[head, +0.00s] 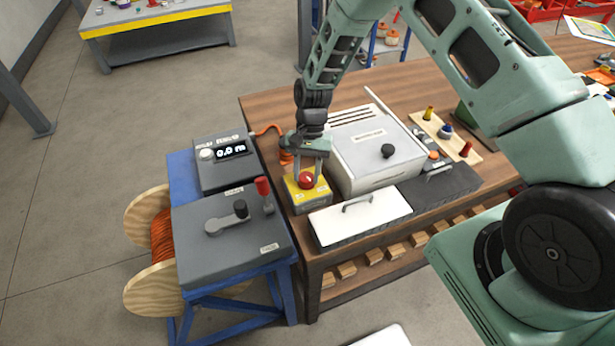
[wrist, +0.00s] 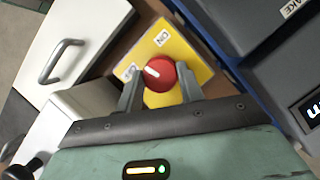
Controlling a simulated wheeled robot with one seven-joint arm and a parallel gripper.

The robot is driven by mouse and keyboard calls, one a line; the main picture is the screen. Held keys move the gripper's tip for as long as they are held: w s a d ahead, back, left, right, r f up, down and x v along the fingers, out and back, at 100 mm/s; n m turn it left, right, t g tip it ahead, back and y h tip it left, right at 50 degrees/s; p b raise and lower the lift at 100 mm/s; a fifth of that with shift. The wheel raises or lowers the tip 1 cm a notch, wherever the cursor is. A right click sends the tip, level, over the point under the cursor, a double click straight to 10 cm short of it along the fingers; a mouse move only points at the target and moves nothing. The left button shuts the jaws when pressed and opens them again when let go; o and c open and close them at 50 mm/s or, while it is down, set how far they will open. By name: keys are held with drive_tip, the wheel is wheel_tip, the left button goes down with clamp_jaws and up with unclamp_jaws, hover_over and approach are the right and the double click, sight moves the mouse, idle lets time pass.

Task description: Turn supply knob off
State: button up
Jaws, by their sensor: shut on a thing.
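The red supply knob (head: 306,180) sits on top of a yellow box (head: 297,196) at the front left corner of the wooden bench. In the wrist view the red knob (wrist: 160,76) has a white pointer mark aimed up and left, nearer the partly hidden OFF label (wrist: 131,72) than the ON label (wrist: 162,38). My gripper (head: 307,174) reaches down from above with its fingers on both sides of the knob. In the wrist view my gripper (wrist: 161,88) is shut on the knob, one finger on each side.
A grey box with a crank handle (head: 222,222) and a red-topped lever (head: 263,188) stands close on the left, by a display unit (head: 226,160). A white handled lid (head: 360,213) and a white cabinet (head: 375,155) lie to the right. An orange cable (head: 267,131) runs behind.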

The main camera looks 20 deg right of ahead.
drive_tip(key=n+h+b, duration=0.2)
drive_tip(key=n+b, duration=0.1)
drive_tip(key=n, duration=0.3)
drive_tip(key=shift+w+a, duration=0.1)
drive_tip(key=shift+a, duration=0.05)
drive_tip(key=shift+n, duration=0.3)
drive_tip(key=o, duration=1)
drive_tip(key=b+v, duration=0.1)
drive_tip(key=v, duration=0.4)
drive_tip(key=b+v, duration=0.1)
drive_tip(key=v, duration=0.5)
drive_tip(key=b+v, duration=0.1)
drive_tip(key=v, duration=0.5)
drive_tip(key=shift+w+a+b, duration=0.35)
drive_tip(key=shift+w+b, duration=0.05)
